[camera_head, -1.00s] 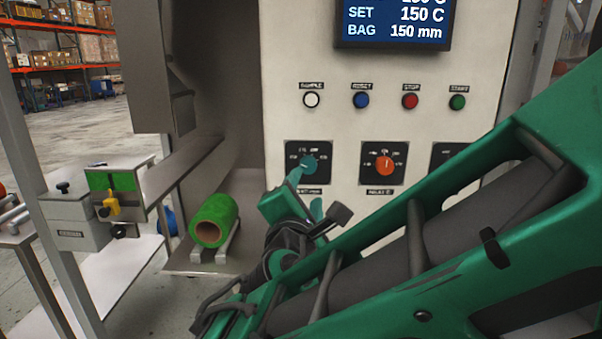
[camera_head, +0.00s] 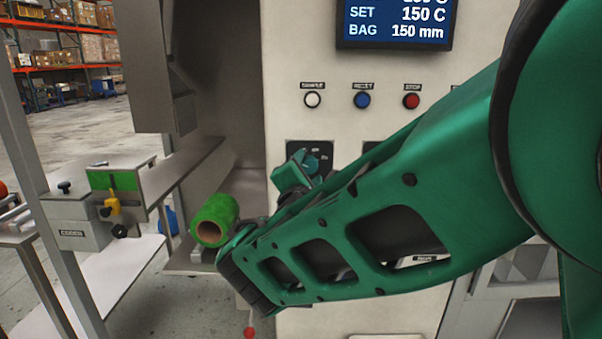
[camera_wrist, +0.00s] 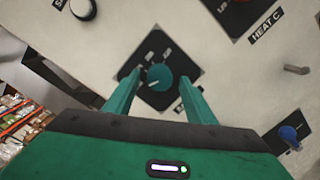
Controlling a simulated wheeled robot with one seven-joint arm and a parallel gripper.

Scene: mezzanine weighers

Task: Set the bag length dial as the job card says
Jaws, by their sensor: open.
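A teal dial (camera_wrist: 160,77) with a pale pointer mark sits on a black square plate on the machine's front; the scale is too small to read. My gripper (camera_wrist: 160,80) is open, with one finger on each side of the dial; I cannot tell whether they touch it. In the head view the dial (camera_head: 320,160) shows just beyond my gripper (camera_head: 298,172), partly covered, with its label hidden. The display (camera_head: 395,22) reads SET 150 C and BAG 150 mm. I make out no job card.
Above the dial are white (camera_head: 312,100), blue (camera_head: 362,100) and red (camera_head: 411,101) buttons. The HEAT C dial (camera_wrist: 240,2) is close by in the wrist view. A green film roll (camera_head: 214,219) and a coder (camera_head: 80,233) stand at left. My arm covers the panel's right side.

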